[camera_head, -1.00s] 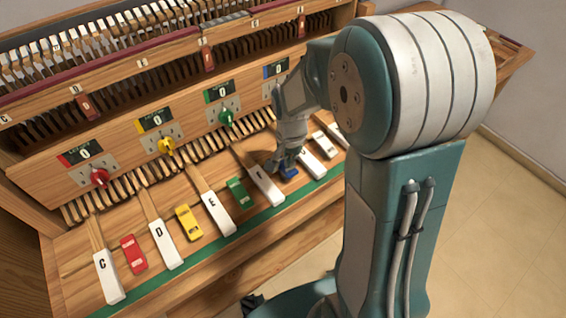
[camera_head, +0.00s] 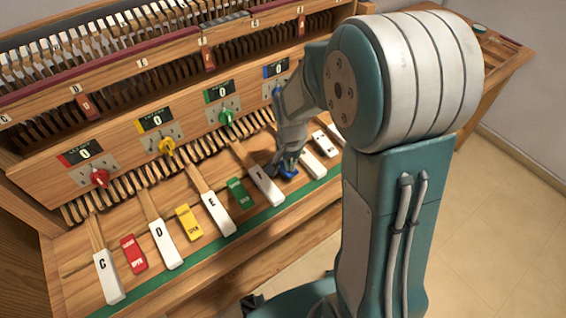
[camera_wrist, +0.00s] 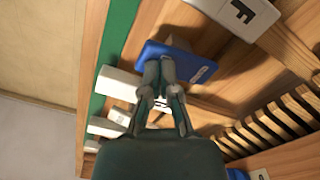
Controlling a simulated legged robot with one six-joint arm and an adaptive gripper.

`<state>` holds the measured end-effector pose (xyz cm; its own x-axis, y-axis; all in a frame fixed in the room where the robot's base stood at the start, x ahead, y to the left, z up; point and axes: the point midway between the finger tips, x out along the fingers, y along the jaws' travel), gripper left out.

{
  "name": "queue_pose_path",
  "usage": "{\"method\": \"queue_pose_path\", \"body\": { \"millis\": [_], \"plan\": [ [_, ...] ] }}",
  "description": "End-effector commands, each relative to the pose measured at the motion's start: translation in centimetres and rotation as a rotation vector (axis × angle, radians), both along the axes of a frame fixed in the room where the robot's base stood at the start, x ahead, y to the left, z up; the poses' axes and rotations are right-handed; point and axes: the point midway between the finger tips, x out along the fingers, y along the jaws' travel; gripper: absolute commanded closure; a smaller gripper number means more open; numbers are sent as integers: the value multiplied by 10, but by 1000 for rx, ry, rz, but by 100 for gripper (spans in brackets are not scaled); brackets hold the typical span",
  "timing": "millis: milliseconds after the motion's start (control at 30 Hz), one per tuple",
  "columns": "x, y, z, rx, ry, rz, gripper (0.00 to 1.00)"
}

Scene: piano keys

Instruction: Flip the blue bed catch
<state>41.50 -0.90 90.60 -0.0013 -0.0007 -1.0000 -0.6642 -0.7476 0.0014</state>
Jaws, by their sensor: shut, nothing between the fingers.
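The blue bed catch (camera_wrist: 195,70) is a small blue block on the wooden key bed, between the F key (camera_wrist: 240,12) and the white key to its right. In the head view the blue catch (camera_head: 288,172) is partly hidden under my gripper (camera_head: 284,166). In the wrist view my gripper (camera_wrist: 160,66) is shut and empty, with its fingertips at the blue catch, over its near edge. I cannot tell if the tips touch it. The catch's lettering is too small to read, so its position is unclear.
Red (camera_head: 133,254), yellow (camera_head: 189,222) and green (camera_head: 240,194) catches lie between the white keys to the left. A green strip (camera_head: 262,222) runs along the front edge.

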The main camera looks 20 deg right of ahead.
Motion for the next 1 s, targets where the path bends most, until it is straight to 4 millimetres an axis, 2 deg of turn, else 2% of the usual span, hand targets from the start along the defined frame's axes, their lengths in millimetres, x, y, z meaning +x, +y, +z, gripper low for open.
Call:
{"method": "queue_pose_path", "body": {
  "millis": [633, 1000],
  "plan": [
    [0, 0, -8, 0, 0, 0, 100],
    [0, 0, 11, -1, -2, 0, 100]
  ]
}}
